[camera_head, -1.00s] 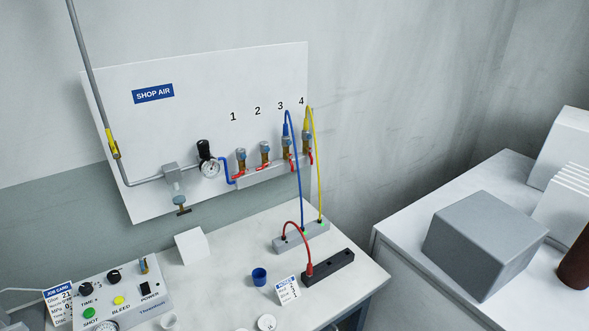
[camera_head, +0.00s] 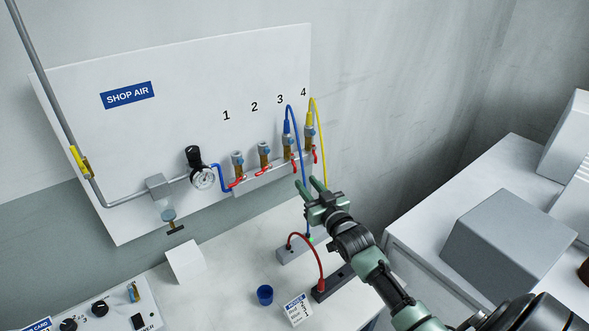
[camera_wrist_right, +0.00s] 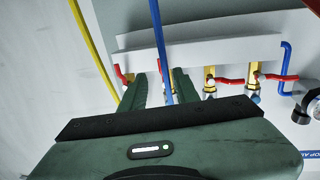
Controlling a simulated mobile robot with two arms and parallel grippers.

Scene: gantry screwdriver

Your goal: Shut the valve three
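Valve three (camera_head: 288,147) is the brass valve under label 3, with a blue hose on top. Its red handle (camera_head: 294,168) points down, while the handles of valves 1 and 2 lie sideways. My right gripper (camera_head: 309,184) is open, its two green fingertips apart just below and in front of valves three and four. In the right wrist view, the red handle of valve three (camera_wrist_right: 160,66) shows between the fingers, beyond the tips, with the blue hose (camera_wrist_right: 158,30) beside it. Contact with the handle cannot be seen. My left gripper is not in view.
Valve four (camera_head: 310,141), with a yellow hose and red handle, stands close to the right of valve three. Valve two (camera_head: 264,156) is to its left. The blue hose and a red cable (camera_head: 318,262) run near my right arm. A blue cup (camera_head: 265,295) stands on the bench.

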